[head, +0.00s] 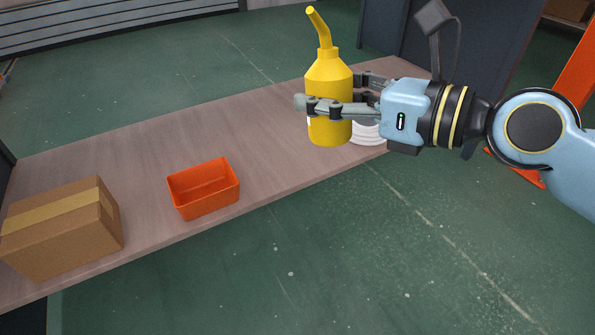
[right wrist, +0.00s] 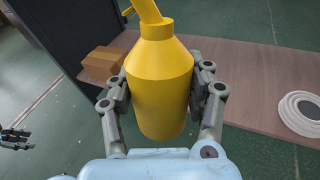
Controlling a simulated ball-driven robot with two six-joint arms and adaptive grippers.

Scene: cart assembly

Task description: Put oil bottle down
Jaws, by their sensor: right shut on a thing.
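The yellow oil bottle (head: 329,92) has a bent spout pointing up and stands roughly upright in my right gripper (head: 328,106). The gripper's grey fingers are shut around the bottle's body; the right wrist view shows the bottle (right wrist: 160,88) between both fingers. In the head view the bottle overlaps the far right part of the wooden bench top (head: 130,150). It looks held above or in front of the bench, with no contact visible. A dark gripper, seemingly my left one (right wrist: 15,138), shows small at the left edge of the right wrist view; its opening is unclear.
An orange open bin (head: 204,188) sits near the bench's front edge. A taped cardboard box (head: 62,230) stands at the bench's left end. White round discs (head: 368,133) lie at the right, partly hidden by my gripper. The bench between bin and discs is clear.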

